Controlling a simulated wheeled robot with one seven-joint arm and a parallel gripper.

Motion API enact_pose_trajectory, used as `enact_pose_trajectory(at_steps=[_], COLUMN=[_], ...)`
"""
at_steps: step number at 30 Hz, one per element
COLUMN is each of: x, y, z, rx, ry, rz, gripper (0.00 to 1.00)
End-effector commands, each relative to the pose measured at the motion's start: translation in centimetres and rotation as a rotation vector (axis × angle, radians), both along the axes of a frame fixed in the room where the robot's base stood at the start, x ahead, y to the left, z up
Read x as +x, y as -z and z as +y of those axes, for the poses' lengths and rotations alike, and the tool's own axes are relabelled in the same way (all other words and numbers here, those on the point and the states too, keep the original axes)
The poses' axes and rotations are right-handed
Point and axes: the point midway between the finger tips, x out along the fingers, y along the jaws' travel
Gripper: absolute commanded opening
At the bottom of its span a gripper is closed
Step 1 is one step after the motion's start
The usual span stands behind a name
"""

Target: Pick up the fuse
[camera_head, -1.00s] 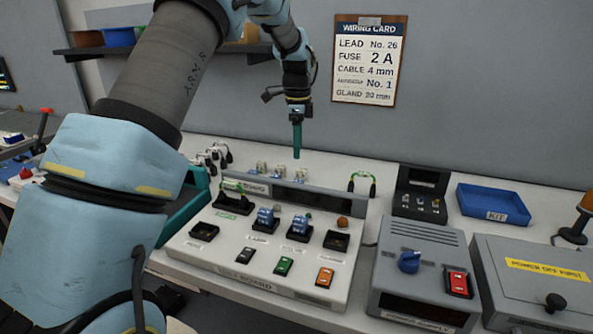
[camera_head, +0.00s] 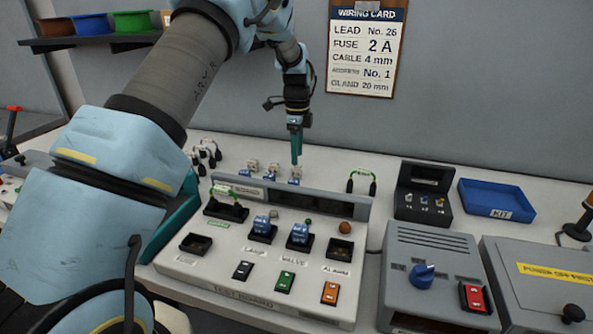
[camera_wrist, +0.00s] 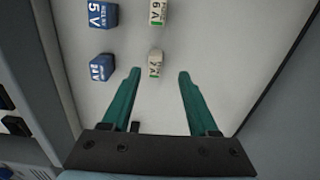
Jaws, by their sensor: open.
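The wiring card (camera_head: 366,46) on the wall reads "FUSE 2 A". Several small pale and coloured pieces (camera_head: 424,201) sit in a black stand (camera_head: 424,181) right of the test board; they may be fuses, but their markings are too small to read. My gripper (camera_head: 296,160) points down, open, above small blocks behind the test board. In the wrist view its green fingers (camera_wrist: 155,75) are spread and empty. A white block (camera_wrist: 155,63) stands just beyond and between the fingertips, with another white block (camera_wrist: 157,12) beyond it. Blue blocks (camera_wrist: 102,67) stand to the left.
The test board (camera_head: 262,250) stands in front of my gripper, with a green-marked lead (camera_head: 362,181) behind its right end. A grey box with a blue knob (camera_head: 422,275), a grey lidded box (camera_head: 545,285) and an empty blue KIT tray (camera_head: 497,202) are at right.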

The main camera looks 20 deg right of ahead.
Motion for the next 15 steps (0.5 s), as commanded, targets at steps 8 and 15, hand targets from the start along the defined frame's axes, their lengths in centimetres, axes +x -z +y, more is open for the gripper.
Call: enact_pose_trajectory(at_steps=[8,15], x=[-0.7,-0.6], y=[3.3,5.0], z=[0.5,0.4], rx=[0.003,0.000], ry=[-0.001,0.000], rz=[0.003,0.000], gripper=[0.60,0.60])
